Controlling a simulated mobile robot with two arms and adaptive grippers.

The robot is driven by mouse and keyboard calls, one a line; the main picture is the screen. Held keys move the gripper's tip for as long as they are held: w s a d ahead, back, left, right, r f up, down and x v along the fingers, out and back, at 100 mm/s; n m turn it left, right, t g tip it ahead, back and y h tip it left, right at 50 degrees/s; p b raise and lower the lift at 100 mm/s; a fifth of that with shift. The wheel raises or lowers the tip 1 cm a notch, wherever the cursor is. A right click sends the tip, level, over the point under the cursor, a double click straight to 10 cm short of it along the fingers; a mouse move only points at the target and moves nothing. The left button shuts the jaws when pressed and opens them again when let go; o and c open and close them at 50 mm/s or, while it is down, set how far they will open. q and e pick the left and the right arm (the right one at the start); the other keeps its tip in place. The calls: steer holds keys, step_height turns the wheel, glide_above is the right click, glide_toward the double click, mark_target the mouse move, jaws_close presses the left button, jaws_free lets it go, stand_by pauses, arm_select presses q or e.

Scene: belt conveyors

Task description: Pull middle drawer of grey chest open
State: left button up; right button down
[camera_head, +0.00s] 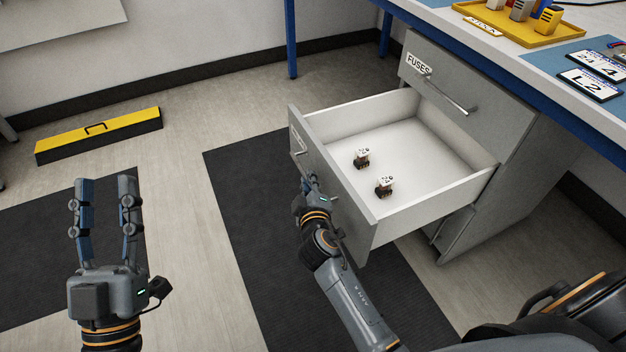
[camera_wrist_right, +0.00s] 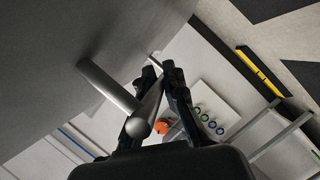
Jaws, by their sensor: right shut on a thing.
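The grey chest (camera_head: 500,193) stands under the blue-edged table at the right. Its middle drawer (camera_head: 340,193) is pulled well out, showing a white inside with two small dark-and-white parts (camera_head: 384,186) on its floor. My right gripper (camera_head: 306,184) is at the outer side of the drawer front. In the right wrist view the right gripper (camera_wrist_right: 160,80) is shut on the silver bar handle (camera_wrist_right: 108,84). The handle is mostly hidden by the gripper in the head view. My left gripper (camera_head: 103,182) is open and empty, raised at the left, away from the chest.
The top drawer, labelled FUSES (camera_head: 418,64), is shut. A yellow tray (camera_head: 520,28) and label plates (camera_head: 590,82) lie on the table. A yellow-topped black box (camera_head: 98,136) lies on the floor at the left. The floor between is clear, with dark mats (camera_head: 262,225).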

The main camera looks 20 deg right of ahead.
steer(key=c, duration=1.4)
jaws_free()
steer(key=v, duration=0.7)
steer(key=shift+s, duration=0.25)
steer(key=shift+r, duration=0.1)
